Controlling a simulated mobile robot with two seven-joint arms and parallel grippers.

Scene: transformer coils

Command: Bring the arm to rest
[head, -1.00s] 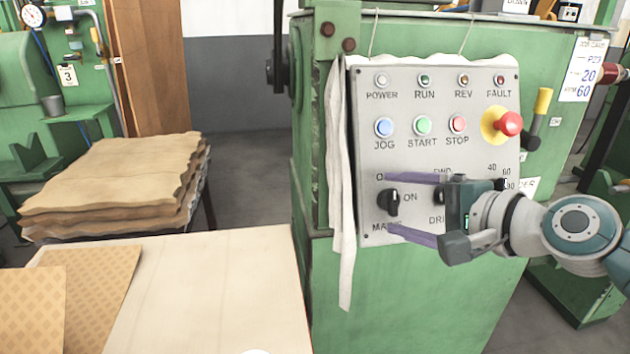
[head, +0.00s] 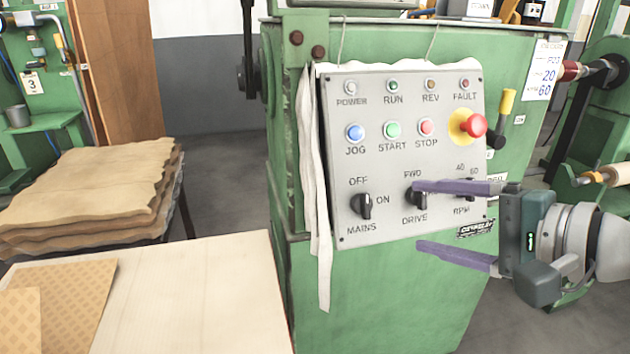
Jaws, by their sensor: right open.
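My right gripper (head: 437,218) comes in from the right in the head view, its two purple fingers spread apart with nothing between them. It is in front of the lower right part of the grey control panel (head: 340,215). The upper finger covers part of the drive knob (head: 416,199) and the speed scale; I cannot tell whether it touches the panel. The lower finger overlaps the green cabinet below the panel. The mains knob (head: 366,205) is uncovered. My left gripper is not in view.
The green machine cabinet (head: 400,310) fills the middle. A pale tabletop (head: 190,285) with patterned sheets (head: 75,300) is at the lower left. A stack of brown sheets (head: 95,190) stands behind it. The red stop button (head: 474,125) sticks out from the panel. Open floor shows at right.

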